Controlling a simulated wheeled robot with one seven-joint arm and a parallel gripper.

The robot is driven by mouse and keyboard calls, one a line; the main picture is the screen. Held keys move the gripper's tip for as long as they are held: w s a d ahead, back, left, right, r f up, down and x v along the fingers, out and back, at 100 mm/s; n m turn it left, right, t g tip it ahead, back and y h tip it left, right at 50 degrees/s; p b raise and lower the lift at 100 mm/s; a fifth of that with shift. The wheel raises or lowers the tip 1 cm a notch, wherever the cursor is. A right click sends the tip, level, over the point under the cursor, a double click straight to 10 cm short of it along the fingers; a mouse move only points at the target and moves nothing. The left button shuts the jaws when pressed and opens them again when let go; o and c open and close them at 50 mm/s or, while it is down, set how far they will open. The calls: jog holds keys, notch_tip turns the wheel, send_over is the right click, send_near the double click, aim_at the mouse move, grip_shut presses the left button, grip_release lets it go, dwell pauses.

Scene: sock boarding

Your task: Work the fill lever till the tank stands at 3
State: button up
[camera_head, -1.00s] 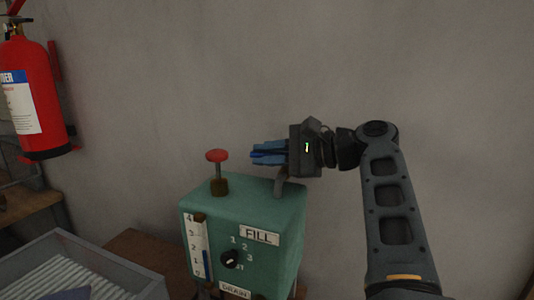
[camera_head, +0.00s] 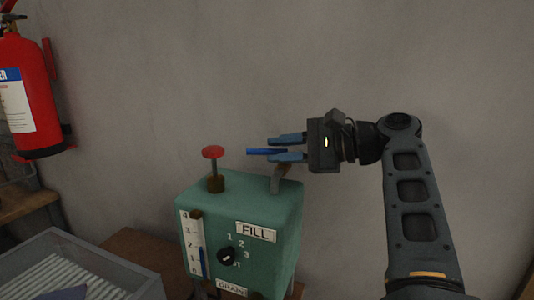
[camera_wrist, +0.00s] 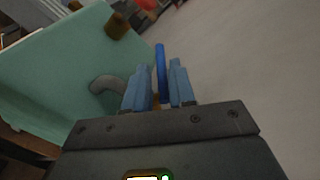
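The teal tank box (camera_head: 270,210) stands with a gauge (camera_head: 191,245) on its front marked 0 to 4; the blue column (camera_head: 202,263) reaches about the 2 mark. A FILL label (camera_head: 256,232) sits above a black dial (camera_head: 227,256). A grey curved stem (camera_head: 278,184) rises from the top's back right. A blue bar (camera_head: 256,151), seemingly the lever's handle, lies between the fingers of my gripper (camera_head: 275,147). In the wrist view, the bar (camera_wrist: 161,70) stands between the parted fingers (camera_wrist: 160,88). The stem's join to the bar is hidden.
A red-topped plunger (camera_head: 213,153) stands on the box's left top. A grey ribbed tray (camera_head: 60,265) is at lower left. A red fire extinguisher (camera_head: 28,100) hangs at far left. The wall is close behind; free space lies above the box.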

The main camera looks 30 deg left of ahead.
jog(key=shift+v, duration=1.95)
dwell(6.0)
